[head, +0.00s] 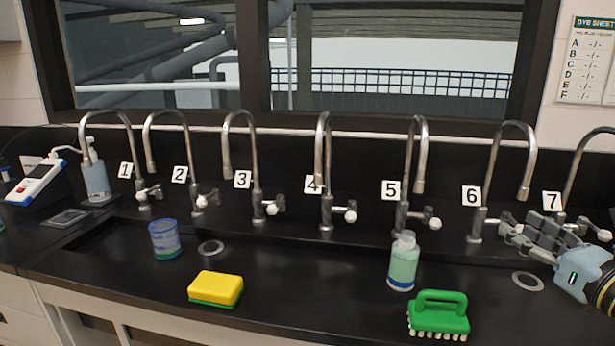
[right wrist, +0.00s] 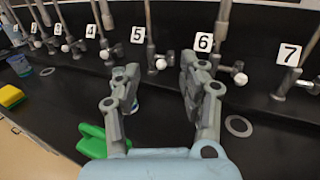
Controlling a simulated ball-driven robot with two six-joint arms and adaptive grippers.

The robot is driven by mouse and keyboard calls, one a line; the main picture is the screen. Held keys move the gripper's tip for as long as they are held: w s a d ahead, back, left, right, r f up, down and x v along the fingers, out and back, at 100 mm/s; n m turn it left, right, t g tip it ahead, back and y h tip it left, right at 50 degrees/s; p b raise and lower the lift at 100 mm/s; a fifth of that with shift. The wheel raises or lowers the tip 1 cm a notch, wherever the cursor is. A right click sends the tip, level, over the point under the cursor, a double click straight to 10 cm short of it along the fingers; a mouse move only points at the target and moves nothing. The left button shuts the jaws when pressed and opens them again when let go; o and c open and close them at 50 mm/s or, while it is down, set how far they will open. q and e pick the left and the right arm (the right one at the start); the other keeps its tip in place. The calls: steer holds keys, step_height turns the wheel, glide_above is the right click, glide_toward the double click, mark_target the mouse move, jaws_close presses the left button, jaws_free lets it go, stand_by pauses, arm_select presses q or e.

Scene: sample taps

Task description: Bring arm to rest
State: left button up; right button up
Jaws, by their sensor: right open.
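My right gripper (head: 520,228) is at the right of the head view, in front of the taps numbered 6 and 7. Its fingers are apart with nothing between them. In the right wrist view, the open gripper (right wrist: 160,66) points toward the tap row, and the tap 6 label (right wrist: 204,42) shows just right of its fingertips. The tap 7 label (head: 552,201) stands behind the gripper in the head view, and the gripper covers part of that tap's base. I cannot tell whether it touches the tap. My left gripper is not in view.
On the black bench stand a green-filled bottle (head: 403,263), green brush (head: 438,314), yellow sponge (head: 215,288) and blue cup (head: 164,240). A pump bottle (head: 95,179) and meter (head: 37,182) are at left. The front bench between sponge and bottle is clear.

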steer(key=s+a+f+m+g+h, duration=0.1)
steer(key=s+f+m+g+h, duration=0.25)
steer(key=s+m, duration=0.65)
steer(key=s+a+f+m+g+h, duration=0.1)
steer(key=s+f+m+g+h, duration=0.3)
steer(key=m, duration=1.2)
steer(key=s+a+f+m+g+y, duration=0.25)
steer(key=s+a+m, duration=0.2)
steer(key=s, duration=0.25)
steer(key=s+a+f+m+g+y, duration=0.1)
steer(key=s+a+m+g, duration=0.25)
steer(key=s+m, duration=0.35)
steer(key=s+d+f+g+b, duration=0.1)
steer(key=f+b, duration=0.1)
steer(key=f, duration=0.9)
steer(key=s+d+f+g+b, duration=0.1)
steer(key=s+f+b, duration=0.1)
steer(key=f, duration=1)
steer(key=s+d+f+b, duration=0.1)
steer(key=f+b, duration=0.1)
steer(key=f, duration=0.9)
steer(key=s+f+g+b, duration=0.1)
steer(key=s+f+b, duration=0.3)
steer(key=s+f, duration=1.3)
step_height(320, 180, down, 2)
steer(key=shift+s+d+f+b, duration=0.1)
steer(key=shift+s+d+b, duration=0.25)
steer(key=shift+s, duration=0.05)
